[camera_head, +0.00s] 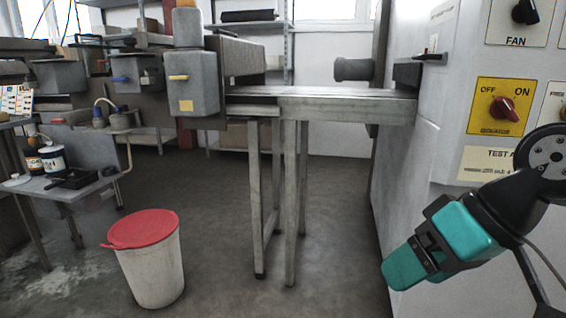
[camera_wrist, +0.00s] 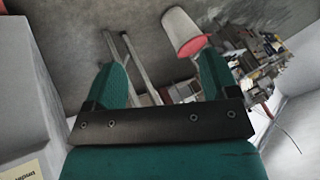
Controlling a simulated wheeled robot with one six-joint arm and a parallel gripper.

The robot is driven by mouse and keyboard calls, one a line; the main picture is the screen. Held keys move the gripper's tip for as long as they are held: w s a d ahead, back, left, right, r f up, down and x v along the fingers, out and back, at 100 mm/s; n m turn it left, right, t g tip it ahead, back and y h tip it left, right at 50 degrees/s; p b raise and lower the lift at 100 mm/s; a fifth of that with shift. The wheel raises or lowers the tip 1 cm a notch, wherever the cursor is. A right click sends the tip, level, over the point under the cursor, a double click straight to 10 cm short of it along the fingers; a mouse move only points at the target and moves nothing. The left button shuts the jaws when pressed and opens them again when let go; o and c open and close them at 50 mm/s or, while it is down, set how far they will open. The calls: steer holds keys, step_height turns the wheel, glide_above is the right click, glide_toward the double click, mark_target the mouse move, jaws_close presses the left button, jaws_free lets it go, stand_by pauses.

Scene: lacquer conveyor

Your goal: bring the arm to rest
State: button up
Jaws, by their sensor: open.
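My gripper (camera_head: 405,270) is at the lower right in the head view, in front of the grey machine cabinet (camera_head: 400,165), pointing down and to the left. Its teal fingers also show in the wrist view (camera_wrist: 162,80), spread apart with nothing between them but the floor and table legs far behind. My arm rises from it to the right edge of the head view.
The cabinet carries a red isolator switch (camera_head: 503,108) on a yellow plate and a FAN knob (camera_head: 525,11). A conveyor table (camera_head: 345,105) meets the cabinet. A white bin with a red lid (camera_head: 150,262) stands at left.

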steer(key=s+a+f+n+g+h, duration=0.2)
steer(key=s+a+n+g, duration=0.1)
steer(key=s, duration=0.5)
step_height(320, 180, up, 34)
steer(key=p, duration=3.4)
steer(key=shift+w+d, duration=0.2)
steer(key=shift+w, duration=0.05)
steer(key=shift+r, duration=0.1)
steer(key=shift+d, duration=0.1)
